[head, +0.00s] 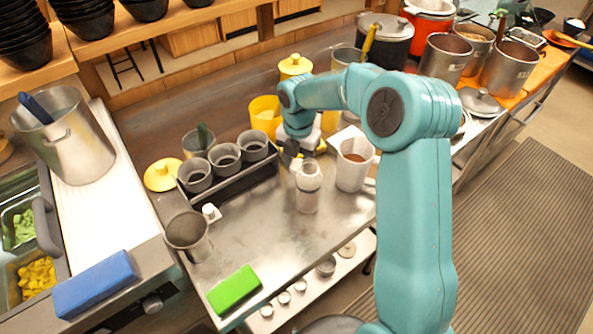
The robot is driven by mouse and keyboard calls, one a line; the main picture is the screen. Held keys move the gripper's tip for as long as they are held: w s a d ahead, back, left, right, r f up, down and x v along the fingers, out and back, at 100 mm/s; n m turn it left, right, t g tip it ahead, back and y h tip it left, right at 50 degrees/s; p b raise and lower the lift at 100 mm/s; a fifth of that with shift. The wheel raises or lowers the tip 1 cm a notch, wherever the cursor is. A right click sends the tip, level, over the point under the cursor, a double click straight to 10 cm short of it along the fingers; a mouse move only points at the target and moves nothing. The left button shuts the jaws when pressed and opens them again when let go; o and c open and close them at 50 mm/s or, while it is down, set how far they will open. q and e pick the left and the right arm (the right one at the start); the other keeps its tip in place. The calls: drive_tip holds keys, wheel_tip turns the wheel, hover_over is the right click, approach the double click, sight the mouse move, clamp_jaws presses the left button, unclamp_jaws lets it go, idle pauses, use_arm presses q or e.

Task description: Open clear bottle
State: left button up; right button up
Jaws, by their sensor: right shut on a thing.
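The clear bottle (308,193) stands upright on the steel counter, pale with a dark band around its upper part. My right gripper (296,155) comes down from behind and is shut at the top of the bottle. The dark fingers hide part of this spot, and I cannot tell whether they grip a cap or the bottle's neck. My left gripper is not in view.
A white pitcher (353,168) with brown contents stands close right of the bottle. A dark rack (235,190) with grey cups is to the left. A metal cup (188,236) and a green sponge (234,289) are nearer the front. Bare counter lies in front of the bottle.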

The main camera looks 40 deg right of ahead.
sight(298, 164)
wheel_tip(298, 164, down, 4)
drive_tip(key=shift+f, duration=0.2)
drive_tip(key=shift+w+f, duration=0.1)
drive_tip(key=shift+f, duration=0.3)
drive_tip(key=shift+r, duration=0.1)
drive_tip(key=o, duration=1.2)
drive_tip(key=shift+f, duration=0.2)
drive_tip(key=shift+c, duration=0.2)
wheel_tip(298, 164, up, 12)
drive_tip(key=shift+r, duration=0.25)
